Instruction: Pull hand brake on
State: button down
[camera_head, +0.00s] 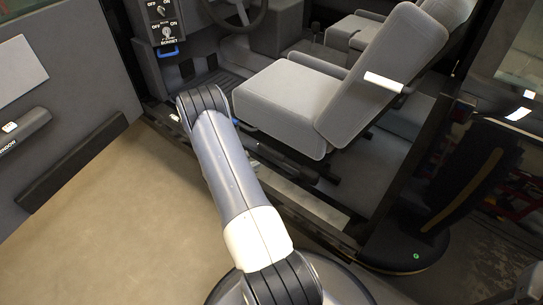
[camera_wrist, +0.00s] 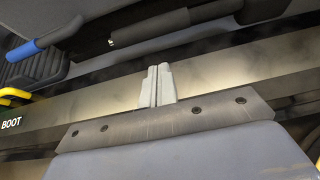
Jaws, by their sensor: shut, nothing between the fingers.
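My gripper (camera_wrist: 157,70) shows in the wrist view with its two pale fingers together and nothing between them. It is over the metal door sill (camera_wrist: 225,65), near the seat's side.
The grey driver's seat (camera_head: 290,95) stands inside the door opening. A switch panel (camera_head: 164,25) and steering wheel (camera_head: 235,10) are beyond it. A yellow lever (camera_wrist: 14,94) is near a BOOT label (camera_wrist: 12,124). The open door (camera_head: 60,90) is at left; bare floor (camera_head: 130,220) lies before the sill.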

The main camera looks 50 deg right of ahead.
aim_at(269, 164)
dwell(0.3)
jog(key=b+x, duration=0.3)
jog(key=x, duration=0.7)
jog(key=shift+r, duration=0.15)
jog(key=shift+w+r+m+t+b, duration=0.1)
jog(key=shift+r+m+t+b, duration=0.5)
jog(key=shift+r, duration=0.6)
notch_tip(269, 164, up, 8)
jog(key=s+b, duration=0.1)
jog(key=s, duration=0.1)
jog(key=shift+s+d+t, duration=0.15)
jog(key=shift+d+t, duration=0.05)
jog(key=shift+t, duration=0.1)
